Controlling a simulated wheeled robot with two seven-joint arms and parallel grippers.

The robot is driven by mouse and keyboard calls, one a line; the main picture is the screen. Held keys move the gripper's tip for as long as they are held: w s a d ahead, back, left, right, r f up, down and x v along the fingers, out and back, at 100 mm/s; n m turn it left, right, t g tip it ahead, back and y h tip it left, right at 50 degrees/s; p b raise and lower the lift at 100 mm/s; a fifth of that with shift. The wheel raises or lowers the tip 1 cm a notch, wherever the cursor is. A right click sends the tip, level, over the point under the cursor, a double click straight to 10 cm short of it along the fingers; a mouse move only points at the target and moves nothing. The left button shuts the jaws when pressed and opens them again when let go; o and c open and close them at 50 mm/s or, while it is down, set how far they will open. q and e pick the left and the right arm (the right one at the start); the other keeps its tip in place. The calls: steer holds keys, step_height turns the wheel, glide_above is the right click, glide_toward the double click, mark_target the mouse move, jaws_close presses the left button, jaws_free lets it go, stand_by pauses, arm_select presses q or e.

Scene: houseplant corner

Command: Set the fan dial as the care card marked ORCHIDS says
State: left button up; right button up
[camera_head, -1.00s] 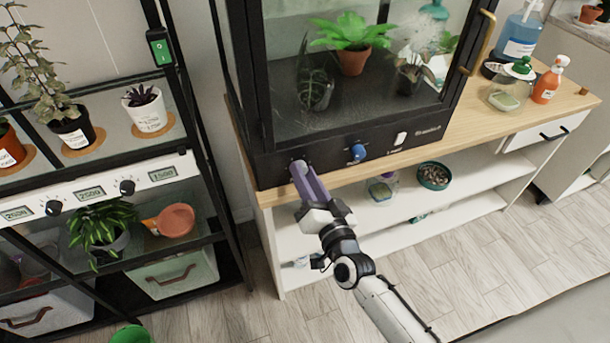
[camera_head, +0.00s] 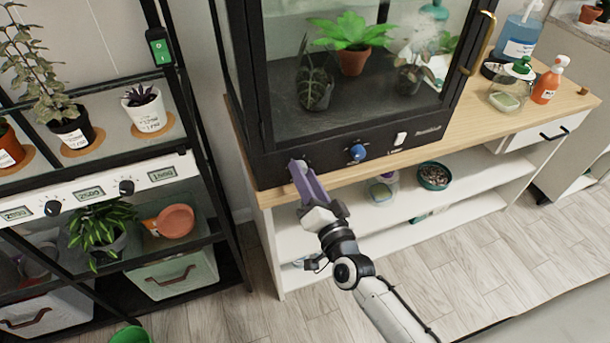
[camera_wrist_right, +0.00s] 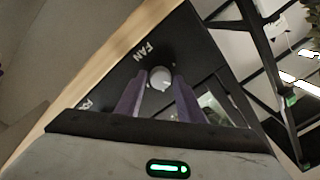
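The fan dial (camera_wrist_right: 160,77) is a small pale round knob beside the word FAN in the right wrist view, on the black front panel (camera_head: 275,171) of the glass cabinet. My right gripper (camera_wrist_right: 159,80) has its two purple fingers on either side of the dial, with a narrow gap seeming to show at each side. In the head view my right gripper (camera_head: 299,170) reaches the panel's left end and largely hides the dial. I can make out no care card marked ORCHIDS. My left gripper is not in view.
A blue knob (camera_head: 357,152) and a white switch (camera_head: 400,138) are further right on the panel. Potted plants stand inside the cabinet. A plant rack (camera_head: 190,168) is at the left. Bottles, including an orange spray bottle (camera_head: 546,84), stand on the wooden top (camera_head: 470,125) at the right.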

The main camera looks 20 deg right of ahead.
steer(key=shift+o, duration=0.6)
steer(key=s, duration=1)
steer(key=shift+s+d+f, duration=0.15)
steer(key=shift+d+f, duration=0.05)
steer(key=shift+d, duration=0.1)
steer(key=s+f+n+g+y, duration=0.1)
steer(key=s+f+n+g, duration=0.9)
steer(key=s+f, duration=0.6)
steer(key=shift+s+f+n, duration=0.25)
steer(key=shift+f+n, duration=0.25)
steer(key=shift+f, duration=0.35)
